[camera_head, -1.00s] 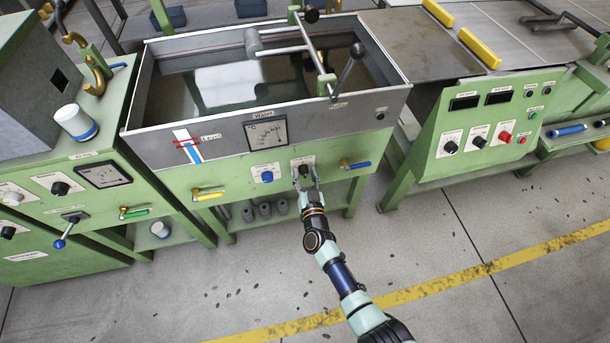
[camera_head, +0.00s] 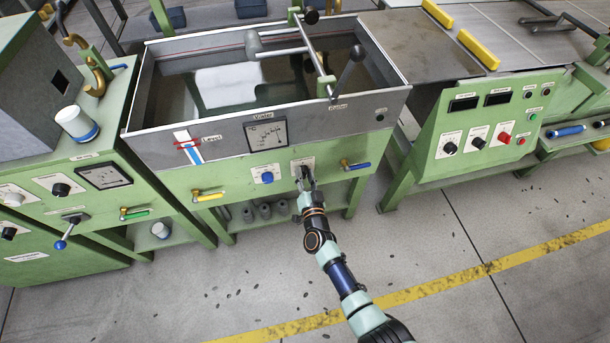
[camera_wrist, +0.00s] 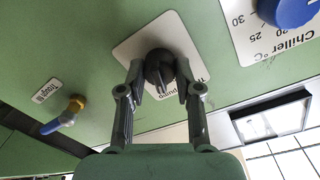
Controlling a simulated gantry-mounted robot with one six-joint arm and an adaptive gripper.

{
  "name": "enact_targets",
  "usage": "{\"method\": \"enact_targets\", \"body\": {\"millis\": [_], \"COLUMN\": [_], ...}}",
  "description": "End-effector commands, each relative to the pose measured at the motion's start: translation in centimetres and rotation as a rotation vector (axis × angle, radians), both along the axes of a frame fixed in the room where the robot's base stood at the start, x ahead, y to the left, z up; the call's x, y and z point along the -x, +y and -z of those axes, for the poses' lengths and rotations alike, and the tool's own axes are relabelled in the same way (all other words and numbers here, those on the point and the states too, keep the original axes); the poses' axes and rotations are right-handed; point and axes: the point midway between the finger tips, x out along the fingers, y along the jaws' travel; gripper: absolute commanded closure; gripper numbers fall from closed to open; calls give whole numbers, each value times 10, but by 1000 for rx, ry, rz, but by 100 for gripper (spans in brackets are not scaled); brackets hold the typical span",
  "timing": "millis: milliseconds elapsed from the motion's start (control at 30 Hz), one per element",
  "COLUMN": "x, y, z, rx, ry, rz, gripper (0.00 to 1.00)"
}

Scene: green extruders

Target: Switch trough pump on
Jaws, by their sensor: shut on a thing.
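The trough pump switch is a black rotary knob (camera_wrist: 160,70) on a white label plate (camera_wrist: 135,52) on the trough's green front panel. In the wrist view the plate's printing is upside down and partly hidden. My gripper (camera_wrist: 161,90) has one finger on each side of the knob and is shut on it. In the head view my gripper (camera_head: 306,184) reaches the panel from below and largely covers the knob. The trough (camera_head: 150,142) is a grey open tank holding liquid, above this panel.
A blue chiller knob (camera_head: 267,177) sits left of the pump knob. A blue-handled valve (camera_head: 357,166) is to the right, a yellow-handled valve (camera_head: 208,197) to the left. A control panel with knobs (camera_head: 475,140) stands further right. The floor in front is clear.

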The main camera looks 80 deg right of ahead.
Motion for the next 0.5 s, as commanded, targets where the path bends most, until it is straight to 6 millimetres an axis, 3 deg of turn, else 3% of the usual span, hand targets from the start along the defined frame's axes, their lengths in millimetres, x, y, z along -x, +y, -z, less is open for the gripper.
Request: {"method": "enact_targets", "body": {"millis": [500], "x": [1], "y": [-1], "z": [0], "rx": [-207], "ry": [-419], "rz": [1], "gripper": [100]}}
